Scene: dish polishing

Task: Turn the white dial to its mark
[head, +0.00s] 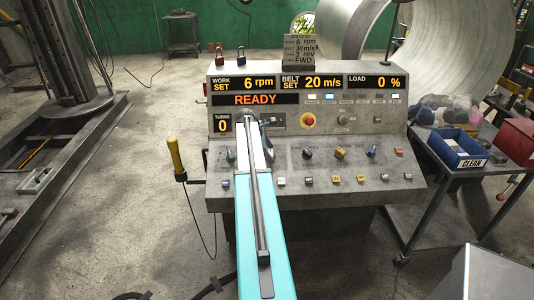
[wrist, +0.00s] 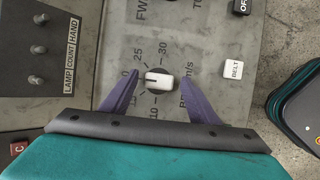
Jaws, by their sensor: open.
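The white dial (wrist: 159,81) shows in the wrist view as a bar-shaped knob on a dark round base. Numbers including 15, 25 and 30 ring it, with "m/s" at its right. The bar lies nearly level, one end toward the left, between 15 and 25. My gripper (wrist: 160,72) is open, its purple fingers on either side of the dial with gaps; neither appears to touch it. In the head view my arm covers the dial and most of the gripper. The console (head: 310,187) display there reads BELT SET 20 m/s.
A placard (head: 299,45) on the console appears to read 6 rpm, 30 m/s, 3 rev, FWD. Other knobs, such as the yellow one (head: 340,153), stand right of my arm. The white BELT button (wrist: 232,69) lies right of the fingers. A blue bin (head: 458,150) stands on the right cart.

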